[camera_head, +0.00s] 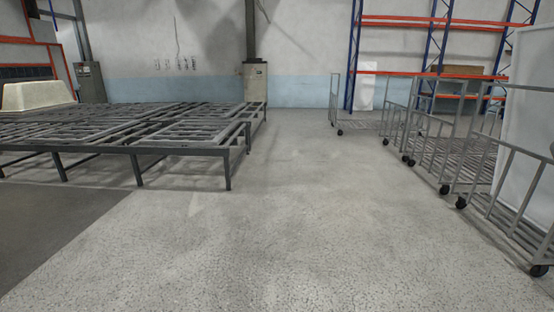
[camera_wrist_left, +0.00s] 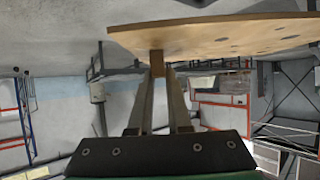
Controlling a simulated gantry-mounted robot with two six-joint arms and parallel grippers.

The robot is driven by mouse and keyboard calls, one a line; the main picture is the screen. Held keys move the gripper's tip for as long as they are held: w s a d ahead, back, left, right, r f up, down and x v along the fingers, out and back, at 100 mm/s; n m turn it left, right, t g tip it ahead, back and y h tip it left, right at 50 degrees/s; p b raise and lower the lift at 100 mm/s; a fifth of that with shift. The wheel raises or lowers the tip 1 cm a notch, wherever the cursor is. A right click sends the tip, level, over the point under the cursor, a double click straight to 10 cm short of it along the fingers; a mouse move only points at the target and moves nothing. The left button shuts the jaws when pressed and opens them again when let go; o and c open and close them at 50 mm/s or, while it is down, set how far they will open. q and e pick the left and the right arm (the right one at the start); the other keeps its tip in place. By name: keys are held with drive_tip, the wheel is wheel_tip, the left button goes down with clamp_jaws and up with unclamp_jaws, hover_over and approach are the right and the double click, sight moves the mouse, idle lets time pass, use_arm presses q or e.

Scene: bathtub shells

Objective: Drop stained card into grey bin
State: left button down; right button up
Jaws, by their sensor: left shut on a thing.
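The stained card (camera_wrist_left: 215,38) is a tan, flat piece with dark spots, in the upper part of the left wrist view. My left gripper (camera_wrist_left: 158,66) is shut on the near edge of the card, which extends from the fingertips toward the upper right. Neither the card nor either gripper shows in the head view. My right gripper is in neither view. I cannot make out a grey bin for certain in these frames.
Low grey metal racks (camera_head: 190,150) stand at left, with a cream tub shell (camera_head: 37,95) behind. Wheeled cage trolleys (camera_head: 430,140) line the right side. A pale upright box (camera_head: 255,82) stands by the far wall. The speckled floor (camera_head: 290,220) between is clear.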

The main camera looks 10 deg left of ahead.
use_arm(q)
wheel_tip(320, 180, down, 4)
drive_tip(key=b, duration=0.3)
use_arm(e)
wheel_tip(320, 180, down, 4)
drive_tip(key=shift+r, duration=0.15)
use_arm(q)
drive_tip(key=c, duration=0.8)
unclamp_jaws()
drive_tip(key=r+p, duration=0.4)
drive_tip(key=r, duration=0.1)
drive_tip(key=shift+s+d, duration=0.25)
drive_tip(key=r+p, duration=0.1)
drive_tip(key=s+d+r+p, duration=0.2)
drive_tip(key=shift+s+d+r+p, duration=0.15)
drive_tip(key=shift+r+p, duration=0.2)
drive_tip(key=shift+r, duration=0.05)
drive_tip(key=p+v, duration=0.1)
drive_tip(key=v, duration=0.2)
drive_tip(key=p+v, duration=0.2)
drive_tip(key=v, duration=0.2)
drive_tip(key=d+f+p+v, duration=0.1)
drive_tip(key=v, duration=0.3)
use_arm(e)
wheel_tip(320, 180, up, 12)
